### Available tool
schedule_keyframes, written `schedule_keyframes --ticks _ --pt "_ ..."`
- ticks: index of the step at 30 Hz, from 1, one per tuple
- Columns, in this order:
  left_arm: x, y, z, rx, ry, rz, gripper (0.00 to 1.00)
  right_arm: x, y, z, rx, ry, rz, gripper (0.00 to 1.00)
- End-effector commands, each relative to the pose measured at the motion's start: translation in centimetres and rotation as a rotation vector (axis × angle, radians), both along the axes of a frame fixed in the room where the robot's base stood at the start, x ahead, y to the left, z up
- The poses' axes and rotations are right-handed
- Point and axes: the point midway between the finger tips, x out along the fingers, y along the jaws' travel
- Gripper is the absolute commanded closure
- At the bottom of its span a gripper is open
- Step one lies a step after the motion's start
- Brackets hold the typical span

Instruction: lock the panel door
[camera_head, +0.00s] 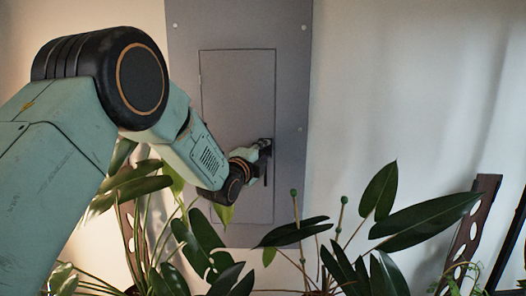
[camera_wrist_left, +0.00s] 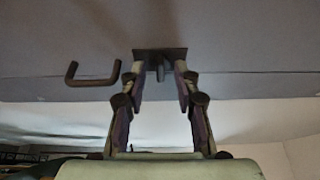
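The grey panel (camera_head: 290,90) is mounted on the wall, and its door (camera_head: 237,85) looks flush with the frame. A dark latch (camera_head: 265,143) sits at the door's right edge. In the left wrist view, the latch shows as a dark plate (camera_wrist_left: 153,54) with a small knob (camera_wrist_left: 161,73). A dark U-shaped handle (camera_wrist_left: 93,81) stands to the left of it there. My left gripper (camera_head: 257,153) is at the latch. In the left wrist view its fingers (camera_wrist_left: 161,84) are apart, one on each side of the knob; contact is unclear. My right gripper is not in view.
Broad-leaved plants (camera_head: 345,245) stand in front of the wall below the panel, some leaves close under my left arm. A brown perforated stand (camera_head: 468,235) is at the right. The wall (camera_head: 400,90) right of the panel is clear.

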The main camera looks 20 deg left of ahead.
Motion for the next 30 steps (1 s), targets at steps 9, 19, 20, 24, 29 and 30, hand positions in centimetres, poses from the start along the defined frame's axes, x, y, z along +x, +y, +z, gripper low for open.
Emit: schedule_keyframes --ticks 9,19,20,24,29,30 --pt "0.09 -0.01 -0.06 0.0 0.001 0.0 0.72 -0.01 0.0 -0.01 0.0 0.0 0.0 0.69" --pt "0.09 -0.03 -0.05 0.0 0.0 0.0 1.0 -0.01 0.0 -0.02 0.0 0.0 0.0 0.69" --pt "0.09 -0.04 -0.04 0.0 0.0 0.0 1.0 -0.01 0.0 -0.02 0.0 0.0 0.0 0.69" --pt "0.09 -0.03 -0.02 0.0 0.0 0.0 1.0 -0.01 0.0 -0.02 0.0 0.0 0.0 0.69" --pt "0.1 -0.02 0.0 0.0 -0.001 0.0 1.0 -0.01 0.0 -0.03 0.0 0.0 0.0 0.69" --pt "0.1 -0.02 -0.01 -0.002 -0.002 0.0 1.0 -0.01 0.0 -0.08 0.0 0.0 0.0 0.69"
